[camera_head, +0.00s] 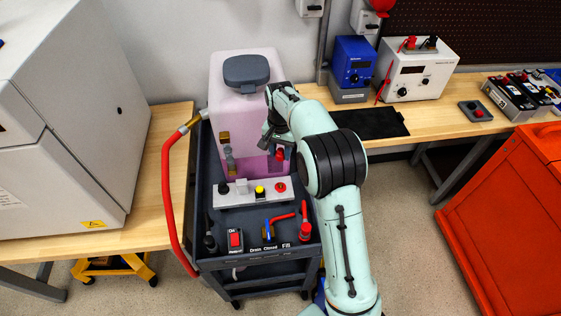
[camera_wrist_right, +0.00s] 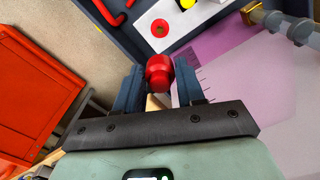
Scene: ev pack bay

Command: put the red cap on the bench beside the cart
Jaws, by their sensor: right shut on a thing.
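The red cap (camera_head: 280,154) is between the fingers of my right gripper (camera_head: 277,146), in front of the pink-and-white tank on the cart. In the right wrist view the same cap (camera_wrist_right: 159,70) sits between the two dark blue fingertips of the gripper (camera_wrist_right: 160,88), which is shut on it. The dark grey cart (camera_head: 205,160) stands between two stretches of wooden bench. One bench part (camera_head: 165,150) is left of the cart and another (camera_head: 450,112) is right of it. My left gripper is not in view.
The tank (camera_head: 228,85) has a grey lid. A red hose (camera_head: 167,190) hangs over the cart's left side. A black mat (camera_head: 368,123), power supplies (camera_head: 418,72) and a grey button box (camera_head: 475,111) are on the right bench. Bare wood shows between mat and box. An orange cabinet (camera_head: 505,215) stands right.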

